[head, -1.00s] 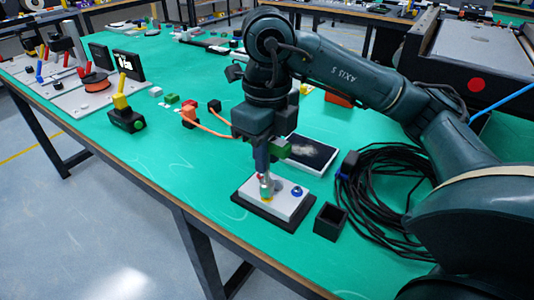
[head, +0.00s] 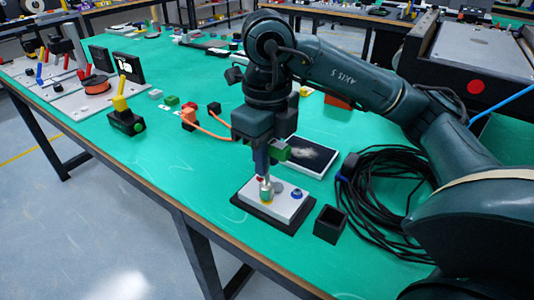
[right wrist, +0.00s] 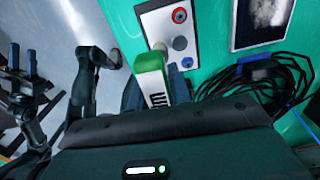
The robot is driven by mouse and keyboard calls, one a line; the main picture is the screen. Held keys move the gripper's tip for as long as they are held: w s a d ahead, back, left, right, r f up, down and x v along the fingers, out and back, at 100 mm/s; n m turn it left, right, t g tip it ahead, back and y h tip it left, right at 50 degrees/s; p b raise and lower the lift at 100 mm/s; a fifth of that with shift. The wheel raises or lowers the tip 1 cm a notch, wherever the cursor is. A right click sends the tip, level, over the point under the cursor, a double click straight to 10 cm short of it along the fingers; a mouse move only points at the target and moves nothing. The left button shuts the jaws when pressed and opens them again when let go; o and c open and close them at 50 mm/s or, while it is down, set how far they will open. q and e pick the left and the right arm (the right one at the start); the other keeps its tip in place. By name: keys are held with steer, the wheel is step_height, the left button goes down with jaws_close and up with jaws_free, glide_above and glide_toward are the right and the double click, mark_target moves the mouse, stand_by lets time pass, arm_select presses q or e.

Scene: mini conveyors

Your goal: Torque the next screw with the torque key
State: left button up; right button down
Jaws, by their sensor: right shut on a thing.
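In the right wrist view the key's green and white end (right wrist: 150,75) shows between the blue fingers. The key stands nearly upright over a light grey plate (head: 283,207) on a black base. My left gripper (right wrist: 23,62) is open and empty, away from the plate.
A small black open box (head: 330,224) stands right of the plate. A black cable coil (head: 385,190) lies farther right, and a dark framed panel (head: 310,155) lies behind. A black and yellow device (head: 125,120) stands left. The green table (head: 180,165) is clear left of the plate.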

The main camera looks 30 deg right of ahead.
steer(key=shift+f+b, duration=0.55)
steer(key=shift+f, duration=0.1)
steer(key=m+p, duration=0.1)
steer(key=m, duration=0.4)
steer(key=shift+r+m, duration=0.1)
steer(key=shift+m, duration=0.3)
steer(key=m+p, duration=0.2)
steer(key=m, duration=0.4)
steer(key=m+p, duration=0.1)
steer(key=m, duration=0.5)
steer(key=shift+p, duration=0.35)
steer(key=m+p, duration=0.1)
steer(key=m, duration=0.2)
steer(key=shift+m, duration=1.1)
